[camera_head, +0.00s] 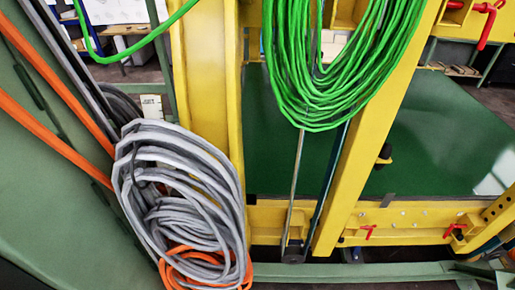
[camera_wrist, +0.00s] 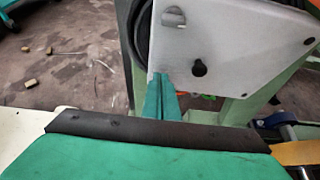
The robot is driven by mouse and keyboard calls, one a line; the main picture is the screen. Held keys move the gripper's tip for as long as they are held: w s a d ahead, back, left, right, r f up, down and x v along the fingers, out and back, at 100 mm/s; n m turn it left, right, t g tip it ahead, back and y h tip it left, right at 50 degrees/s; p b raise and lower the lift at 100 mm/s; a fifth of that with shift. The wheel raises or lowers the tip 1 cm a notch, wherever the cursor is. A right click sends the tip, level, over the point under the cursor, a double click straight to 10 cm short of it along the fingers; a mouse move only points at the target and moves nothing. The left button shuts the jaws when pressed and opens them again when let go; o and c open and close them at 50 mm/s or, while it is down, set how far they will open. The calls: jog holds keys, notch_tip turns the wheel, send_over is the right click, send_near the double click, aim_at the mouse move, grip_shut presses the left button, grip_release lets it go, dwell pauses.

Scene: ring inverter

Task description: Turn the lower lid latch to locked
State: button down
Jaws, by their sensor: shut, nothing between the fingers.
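A pale grey panel (camera_wrist: 228,45), which looks like the lid, stands tilted at the upper middle of the wrist view. It carries a grey half-round fitting (camera_wrist: 173,17) near its top and a dark knob (camera_wrist: 199,68) lower down. I cannot tell for certain which is the lower latch, or its locked state. My gripper (camera_wrist: 161,78) shows as two teal fingers side by side, shut and empty. Its tips are at the panel's lower left edge, left of the dark knob; whether they touch the panel is unclear. The head view shows neither my gripper nor this panel clearly.
In the head view, green cable (camera_head: 340,75) and grey cable (camera_head: 185,190) hang in coils by a yellow frame (camera_head: 210,75). Small red handles (camera_head: 368,232) sit on the lower yellow rail. In the wrist view, open floor (camera_wrist: 65,75) with small scraps lies at left.

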jog(key=d, duration=0.6)
dwell(0.6)
